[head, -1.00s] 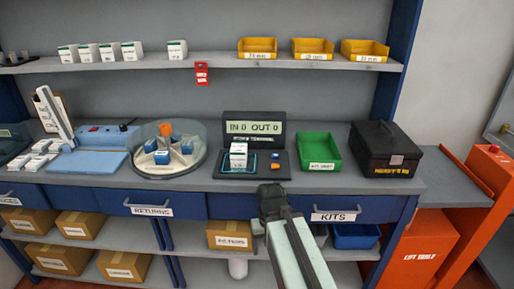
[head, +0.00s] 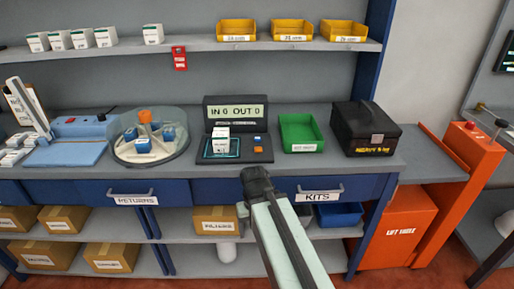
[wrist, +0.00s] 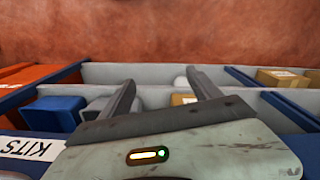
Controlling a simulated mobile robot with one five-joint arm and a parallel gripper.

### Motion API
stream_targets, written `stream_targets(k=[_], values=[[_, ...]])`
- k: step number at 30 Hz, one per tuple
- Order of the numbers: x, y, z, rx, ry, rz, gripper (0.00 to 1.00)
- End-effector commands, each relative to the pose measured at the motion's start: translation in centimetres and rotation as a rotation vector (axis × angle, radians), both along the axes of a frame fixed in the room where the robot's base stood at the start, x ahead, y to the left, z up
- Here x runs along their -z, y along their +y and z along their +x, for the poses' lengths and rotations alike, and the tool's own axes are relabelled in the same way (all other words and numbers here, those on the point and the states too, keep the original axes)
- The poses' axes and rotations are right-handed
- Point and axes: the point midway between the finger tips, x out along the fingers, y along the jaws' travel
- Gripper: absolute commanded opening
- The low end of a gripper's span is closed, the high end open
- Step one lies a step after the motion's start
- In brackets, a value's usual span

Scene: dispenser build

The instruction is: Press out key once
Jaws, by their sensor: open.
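The terminal (head: 236,112) stands on the counter in the head view, and its display reads "IN 0 OUT 0". On its base are a blue key (head: 257,139) and an orange key (head: 258,149); their labels are too small to read. A white box (head: 220,140) stands on the pad left of the keys. My gripper (head: 255,175) is in front of the counter edge, below and apart from the terminal. In the wrist view my gripper (wrist: 162,95) is open and empty, its two fingers spread over the lower shelves.
A green bin (head: 302,133) and a black case (head: 365,128) stand right of the terminal. A round divided tray (head: 150,150) stands to its left. Drawers labelled RETURNS (head: 100,194) and KITS (head: 340,186) are closed. An orange lift table (head: 392,225) is at the right.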

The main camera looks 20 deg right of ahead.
Motion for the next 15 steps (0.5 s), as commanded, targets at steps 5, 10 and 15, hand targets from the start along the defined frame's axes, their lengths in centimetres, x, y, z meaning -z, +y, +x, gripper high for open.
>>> stream_targets(k=[5, 10, 15], values=[[0.00, 0.00, 0.00, 0.000, 0.000, 0.000, 0.73], [0.00, 0.00, 0.00, 0.000, 0.000, 0.000, 0.56], [0.00, 0.00, 0.00, 0.000, 0.000, 0.000, 0.09]])
